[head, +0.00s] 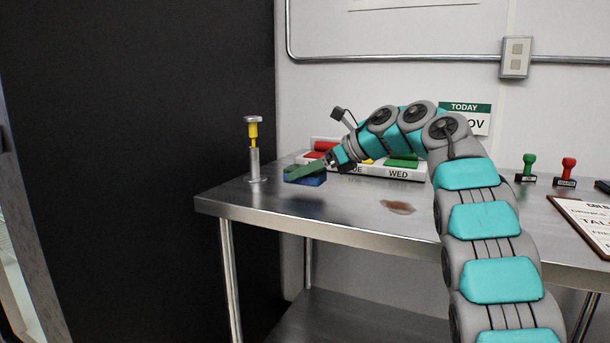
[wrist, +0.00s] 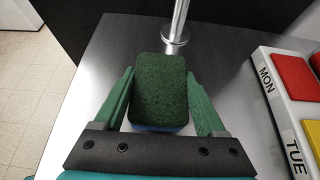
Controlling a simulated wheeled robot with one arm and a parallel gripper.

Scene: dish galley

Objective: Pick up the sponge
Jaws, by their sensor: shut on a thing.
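The sponge (head: 304,180) has a dark green top and a blue lower layer. In the wrist view the sponge (wrist: 160,92) sits between the two green fingers of my gripper (wrist: 161,104). In the head view my gripper (head: 310,171) reaches it from the right. The fingers are shut on the sponge's sides.
A metal post with a yellow part (head: 253,142) stands just behind the sponge. A white day-labelled organizer (head: 405,173) with coloured lids is close on the right. A brown spill (head: 398,207) lies on the table. Green (head: 527,168) and red (head: 567,171) stamps and a clipboard (head: 588,222) are farther right.

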